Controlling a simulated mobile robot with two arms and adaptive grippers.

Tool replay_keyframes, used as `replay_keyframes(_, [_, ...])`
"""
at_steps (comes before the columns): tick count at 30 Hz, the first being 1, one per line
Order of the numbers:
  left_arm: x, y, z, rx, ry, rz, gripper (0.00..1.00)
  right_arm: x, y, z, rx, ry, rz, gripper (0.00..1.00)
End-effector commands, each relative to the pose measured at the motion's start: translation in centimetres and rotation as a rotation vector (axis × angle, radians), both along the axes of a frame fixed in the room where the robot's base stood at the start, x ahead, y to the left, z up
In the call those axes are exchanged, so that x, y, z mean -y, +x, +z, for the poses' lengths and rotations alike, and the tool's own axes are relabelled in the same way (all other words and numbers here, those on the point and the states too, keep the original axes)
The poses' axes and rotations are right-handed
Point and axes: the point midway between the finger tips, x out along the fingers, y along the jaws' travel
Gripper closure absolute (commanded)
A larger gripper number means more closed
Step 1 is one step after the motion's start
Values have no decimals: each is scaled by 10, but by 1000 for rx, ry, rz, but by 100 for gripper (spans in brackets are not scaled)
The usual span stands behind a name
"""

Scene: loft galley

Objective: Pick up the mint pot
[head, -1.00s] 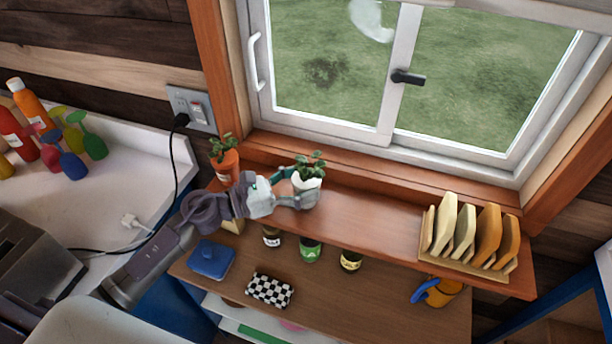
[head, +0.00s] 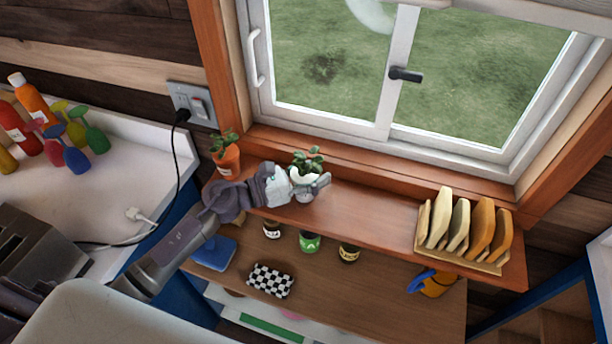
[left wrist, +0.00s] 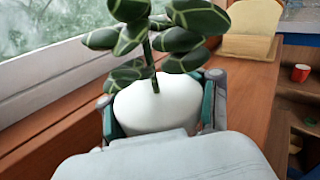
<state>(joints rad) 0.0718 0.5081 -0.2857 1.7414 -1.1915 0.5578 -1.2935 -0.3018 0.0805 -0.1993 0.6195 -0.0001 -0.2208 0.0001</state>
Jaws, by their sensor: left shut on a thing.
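A white plant pot (head: 301,182) with dark green leaves is at the windowsill shelf, and no label shows whether it is the mint pot. My left gripper (head: 308,186) is shut on it, coming from the left. In the left wrist view the white pot (left wrist: 158,106) sits upright between the two fingers (left wrist: 160,112), its leaves with pale veins rising above. The palm hides its lower part. I cannot tell whether its base is off the shelf. An orange pot (head: 228,162) with a green plant stands to its left. My right gripper is not in view.
The wooden shelf (head: 370,222) is clear between the white pot and a rack (head: 462,258) with several boards. The window (head: 385,80) is behind. Jars, a checkered box (head: 270,281) and a blue container (head: 213,254) stand on the lower shelf. A cord (head: 178,160) hangs at the left.

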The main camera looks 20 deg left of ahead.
Motion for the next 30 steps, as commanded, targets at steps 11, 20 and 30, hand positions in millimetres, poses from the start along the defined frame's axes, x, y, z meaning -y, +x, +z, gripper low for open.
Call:
replay_keyframes(11, [0, 0, 9, 4, 2, -2, 90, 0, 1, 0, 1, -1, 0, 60])
replay_keyframes(20, [0, 0, 68, 6, 6, -2, 91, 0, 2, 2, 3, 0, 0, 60])
replay_keyframes(30, [0, 0, 101, 1, -1, 0, 100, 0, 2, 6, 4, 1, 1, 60])
